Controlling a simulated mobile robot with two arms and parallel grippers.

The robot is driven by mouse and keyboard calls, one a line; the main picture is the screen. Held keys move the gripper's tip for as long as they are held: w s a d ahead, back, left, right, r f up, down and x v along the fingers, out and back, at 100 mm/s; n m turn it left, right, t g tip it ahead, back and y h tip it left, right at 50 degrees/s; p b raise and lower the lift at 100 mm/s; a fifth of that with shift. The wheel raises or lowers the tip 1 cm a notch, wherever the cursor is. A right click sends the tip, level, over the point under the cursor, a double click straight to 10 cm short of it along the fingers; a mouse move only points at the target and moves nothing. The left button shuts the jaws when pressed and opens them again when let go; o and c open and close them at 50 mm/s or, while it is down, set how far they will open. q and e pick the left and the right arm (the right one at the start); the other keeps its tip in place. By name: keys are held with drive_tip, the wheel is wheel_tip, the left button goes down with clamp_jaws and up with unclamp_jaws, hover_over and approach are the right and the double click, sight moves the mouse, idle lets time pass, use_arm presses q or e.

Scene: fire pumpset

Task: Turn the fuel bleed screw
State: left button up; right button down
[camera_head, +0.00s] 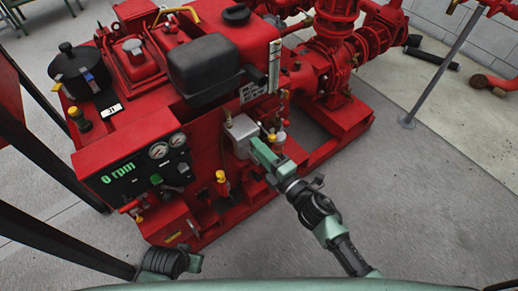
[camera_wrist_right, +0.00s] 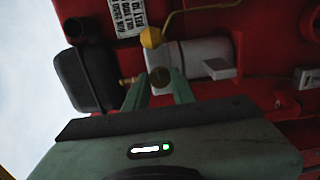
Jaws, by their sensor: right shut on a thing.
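The red pumpset (camera_head: 110,150) fills the left and middle of the head view. My right gripper (camera_head: 254,144) reaches its side, at a light grey box-like part (camera_head: 241,131). In the right wrist view the gripper's two fingers (camera_wrist_right: 159,88) close around a small round brass-coloured screw head (camera_wrist_right: 160,77), which looks like the fuel bleed screw. It sits in front of a light grey cylinder (camera_wrist_right: 200,58). The fingers look shut on it, though the contact is dim. In the head view the screw is hidden by the gripper.
A yellow ball (camera_wrist_right: 151,38) on a thin tube is just beyond the fingertips. A black box (camera_wrist_right: 86,78) is at left in the wrist view. A gauge panel (camera_head: 150,168) reads 0 rpm. Red pipework (camera_head: 333,45) stands behind; the concrete floor (camera_head: 430,190) at right is clear.

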use_arm(q)
drive_tip(key=shift+r, duration=0.15)
use_arm(e)
drive_tip(key=shift+f, duration=0.1)
idle(0.3)
drive_tip(key=c, duration=1.5)
unclamp_jaws()
drive_tip(key=shift+o, duration=0.2)
use_arm(q)
drive_tip(key=shift+s+f, duration=0.15)
drive_tip(key=shift+f, duration=0.3)
use_arm(e)
drive_tip(key=v, duration=0.8)
use_arm(q)
drive_tip(key=shift+r, duration=0.1)
